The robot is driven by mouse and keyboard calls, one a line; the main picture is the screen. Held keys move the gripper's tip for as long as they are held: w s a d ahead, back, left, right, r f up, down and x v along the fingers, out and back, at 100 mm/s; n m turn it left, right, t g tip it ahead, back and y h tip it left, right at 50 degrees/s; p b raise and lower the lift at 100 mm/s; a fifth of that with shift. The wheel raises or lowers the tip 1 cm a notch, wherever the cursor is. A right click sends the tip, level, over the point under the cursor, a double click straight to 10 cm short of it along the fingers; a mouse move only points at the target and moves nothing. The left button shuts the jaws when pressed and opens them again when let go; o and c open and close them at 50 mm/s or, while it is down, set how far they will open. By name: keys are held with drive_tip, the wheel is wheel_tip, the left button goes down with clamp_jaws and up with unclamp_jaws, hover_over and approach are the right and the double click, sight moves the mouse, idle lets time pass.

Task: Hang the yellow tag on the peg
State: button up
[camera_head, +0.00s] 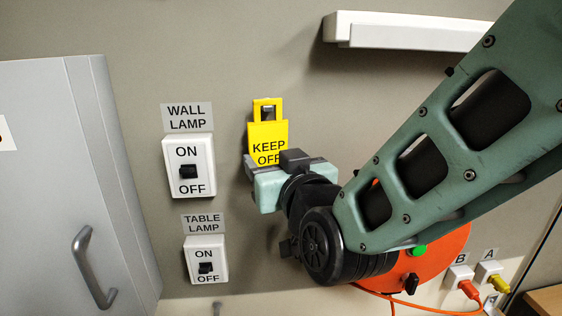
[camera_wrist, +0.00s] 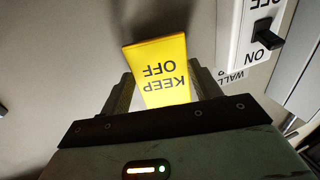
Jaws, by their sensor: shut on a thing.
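The yellow tag (camera_head: 268,140), printed KEEP OFF, is upright against the wall in the head view, with a square opening in its narrower top part. The dark peg (camera_head: 268,112) shows within that opening; I cannot tell how far it passes through. My gripper (camera_head: 262,168) is shut on the tag's lower part, just below and over the lettering. In the wrist view the tag (camera_wrist: 162,68) appears upside down between my fingers (camera_wrist: 158,97). Its top opening and the peg are hidden there.
Left of the tag are the WALL LAMP switch (camera_head: 188,166) and TABLE LAMP switch (camera_head: 205,259). A grey cabinet (camera_head: 60,190) stands far left. A white ledge (camera_head: 405,32) is above right. An orange reel (camera_head: 440,255) and plugged sockets (camera_head: 459,276) are lower right.

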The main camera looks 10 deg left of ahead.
drive_tip(key=o, duration=1)
